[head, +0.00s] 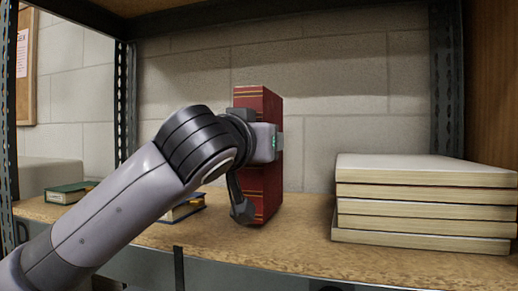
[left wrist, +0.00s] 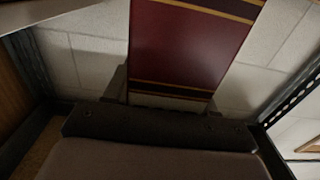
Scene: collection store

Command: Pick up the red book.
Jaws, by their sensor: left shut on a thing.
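The red book (head: 270,187) with gold bands stands upright on the wooden shelf in the middle of the head view. I cannot tell whether its lower edge touches the shelf. My left gripper (head: 262,142) is shut on the book about halfway up, and my wrist hides part of its left side. In the left wrist view the red cover (left wrist: 190,45) with dark and gold bands fills the upper middle, close beyond the gripper body. My right gripper is in neither view.
A stack of several pale books (head: 424,215) lies to the right of the red book. A green book (head: 72,191) lies flat at the left, and another book (head: 182,211) is partly behind my arm. Metal posts (head: 447,80) and a block wall (head: 330,60) bound the shelf (head: 300,235).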

